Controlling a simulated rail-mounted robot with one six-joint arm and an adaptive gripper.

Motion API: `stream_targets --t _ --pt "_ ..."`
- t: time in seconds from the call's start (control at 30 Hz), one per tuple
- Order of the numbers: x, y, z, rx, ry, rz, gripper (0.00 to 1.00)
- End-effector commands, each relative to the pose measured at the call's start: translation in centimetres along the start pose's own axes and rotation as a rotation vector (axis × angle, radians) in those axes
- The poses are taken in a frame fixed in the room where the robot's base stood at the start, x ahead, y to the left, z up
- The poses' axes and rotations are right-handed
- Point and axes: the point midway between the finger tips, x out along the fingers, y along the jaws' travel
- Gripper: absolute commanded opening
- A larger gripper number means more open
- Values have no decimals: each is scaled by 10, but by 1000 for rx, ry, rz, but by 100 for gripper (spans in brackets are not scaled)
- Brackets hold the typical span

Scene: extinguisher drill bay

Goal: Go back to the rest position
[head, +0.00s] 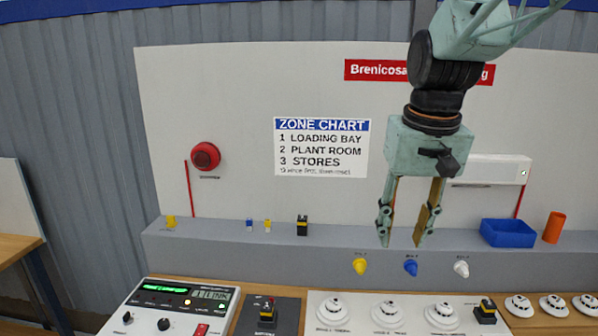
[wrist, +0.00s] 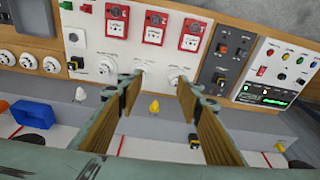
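My gripper (head: 402,238) hangs in the upper right of the head view, pointing down in front of the white back board. Its two fingers are apart with nothing between them. In the wrist view, my gripper (wrist: 158,82) also shows spread fingers with an empty gap. The fingertips appear above the grey ledge (head: 330,256) and clear of it, though the exact distance is hard to tell.
A blue tray (head: 508,233) and an orange cylinder (head: 553,227) stand right of the gripper. Yellow (head: 360,267), blue (head: 411,267) and white (head: 461,268) knobs line the ledge front. White round detectors (head: 386,314) and a control panel (head: 176,308) lie below.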

Motion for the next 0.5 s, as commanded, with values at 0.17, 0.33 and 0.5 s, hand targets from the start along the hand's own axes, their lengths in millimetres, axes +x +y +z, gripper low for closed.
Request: stream_targets --t 0.17,0.33,0.5 --pt "-10 1 29 -4 18 -1 33" --pt "-17 2 56 -8 33 -1 33" --pt "-22 3 84 -13 49 -2 33"
